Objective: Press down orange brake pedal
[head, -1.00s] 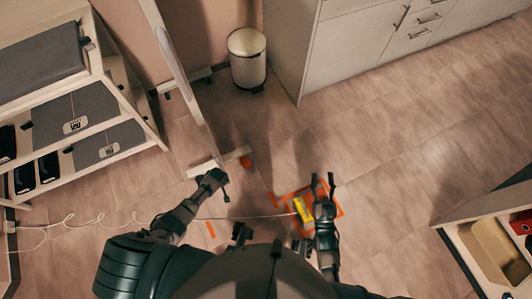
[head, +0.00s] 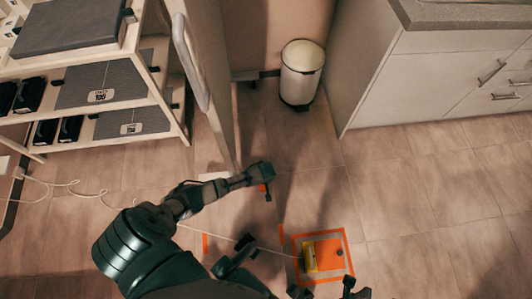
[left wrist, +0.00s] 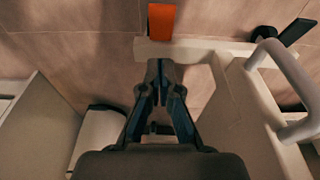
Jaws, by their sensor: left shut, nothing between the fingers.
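The orange brake pedal (left wrist: 161,20) sits at the end of a white bar of the stand's foot in the left wrist view. In the head view only a small orange part (head: 263,187) shows beside my left gripper (head: 267,192), which hides the rest. In the left wrist view my left gripper (left wrist: 160,66) is shut and empty, its tips just below the pedal in the picture. I cannot tell whether they touch the bar. My right gripper is only partly visible at the bottom edge of the head view.
An orange-and-yellow foot switch (head: 326,254) lies inside an orange taped square. A white rail (head: 190,62) rises beside the shelf (head: 165,100). A bin (head: 301,75) stands near the cabinets (head: 430,85). A cable crosses the floor. The floor at right is clear.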

